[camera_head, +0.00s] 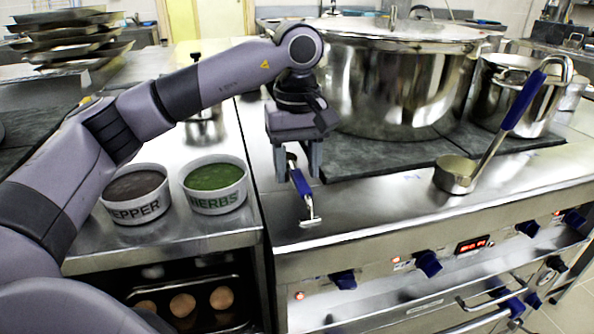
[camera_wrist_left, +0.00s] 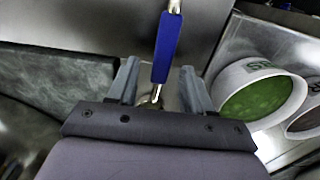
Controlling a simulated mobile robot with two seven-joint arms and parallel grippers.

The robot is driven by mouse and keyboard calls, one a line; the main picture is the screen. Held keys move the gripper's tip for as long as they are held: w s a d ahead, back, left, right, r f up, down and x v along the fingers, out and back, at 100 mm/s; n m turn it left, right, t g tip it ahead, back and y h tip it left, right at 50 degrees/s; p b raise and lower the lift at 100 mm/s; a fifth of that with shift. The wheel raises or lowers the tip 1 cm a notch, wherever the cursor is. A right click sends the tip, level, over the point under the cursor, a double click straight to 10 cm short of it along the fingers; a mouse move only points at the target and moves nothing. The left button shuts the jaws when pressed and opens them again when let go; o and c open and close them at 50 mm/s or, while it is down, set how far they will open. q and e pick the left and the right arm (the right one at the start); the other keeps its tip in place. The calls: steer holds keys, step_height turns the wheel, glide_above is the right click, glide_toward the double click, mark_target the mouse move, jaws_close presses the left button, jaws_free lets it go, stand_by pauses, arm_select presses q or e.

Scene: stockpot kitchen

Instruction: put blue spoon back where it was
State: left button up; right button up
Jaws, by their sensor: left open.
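The blue spoon (camera_head: 301,184), with a blue handle and bare metal ends, is at the left front of the steel stove top, its near end by the front edge. Its bowl is not clearly visible. My left gripper (camera_head: 297,179) is open, pointing down over the spoon's far part. In the left wrist view the blue handle (camera_wrist_left: 165,48) runs between the two spread fingers (camera_wrist_left: 159,78), with gaps on both sides. I cannot tell exactly how high the fingers are above the stove. My right gripper is not in view.
A large lidded stockpot (camera_head: 400,90) stands behind the gripper. A smaller pot (camera_head: 520,95) and a blue-handled ladle (camera_head: 455,176) are on the right. Herbs (camera_head: 215,200) and pepper (camera_head: 137,208) bowls stand left. The stove's front strip between spoon and ladle is clear.

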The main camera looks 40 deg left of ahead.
mark_target(297, 173)
arm_select(q)
step_height(297, 173, up, 10)
steer(key=p, duration=0.2)
steer(key=shift+r+p, duration=0.15)
steer(key=shift+p, duration=0.2)
